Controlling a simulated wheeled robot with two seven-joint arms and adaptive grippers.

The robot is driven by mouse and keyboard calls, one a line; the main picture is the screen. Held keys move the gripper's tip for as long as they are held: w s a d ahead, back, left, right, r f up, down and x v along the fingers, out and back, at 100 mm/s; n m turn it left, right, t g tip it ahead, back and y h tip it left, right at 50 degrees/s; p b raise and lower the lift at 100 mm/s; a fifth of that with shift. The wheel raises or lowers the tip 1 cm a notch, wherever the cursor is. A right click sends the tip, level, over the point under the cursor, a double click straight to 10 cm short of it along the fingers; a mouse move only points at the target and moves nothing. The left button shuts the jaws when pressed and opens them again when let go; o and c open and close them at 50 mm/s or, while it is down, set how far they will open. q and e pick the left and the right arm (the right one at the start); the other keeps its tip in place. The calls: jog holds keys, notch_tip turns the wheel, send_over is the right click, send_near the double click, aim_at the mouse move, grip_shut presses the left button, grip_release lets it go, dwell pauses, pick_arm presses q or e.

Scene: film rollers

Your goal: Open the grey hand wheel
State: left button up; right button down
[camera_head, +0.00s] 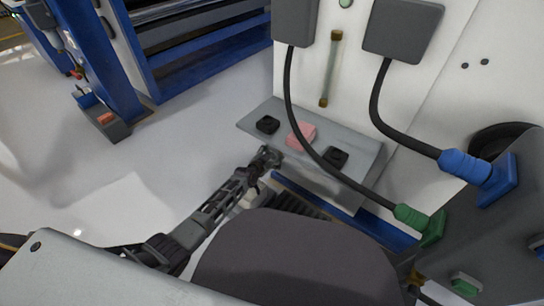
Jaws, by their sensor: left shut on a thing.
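My left arm comes in from the lower left, and its gripper (267,158) is at the front edge of the grey shelf (355,160) on the white machine. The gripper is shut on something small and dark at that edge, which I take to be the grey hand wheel. The wheel's outline is too small and too covered by the fingers to make out. My right gripper is not in view.
A pink block (301,135) lies on the shelf between two black pieces, one left (267,125) and one right (337,157). Black hoses run to a green connector (411,216) and a blue connector (466,167). Open floor (195,120) lies left.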

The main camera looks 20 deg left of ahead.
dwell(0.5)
pick_arm(q)
jog(key=o, duration=1)
jog(key=shift+s, duration=0.15)
jog(key=shift+v, duration=5.85)
jog(key=shift+a, duration=0.1)
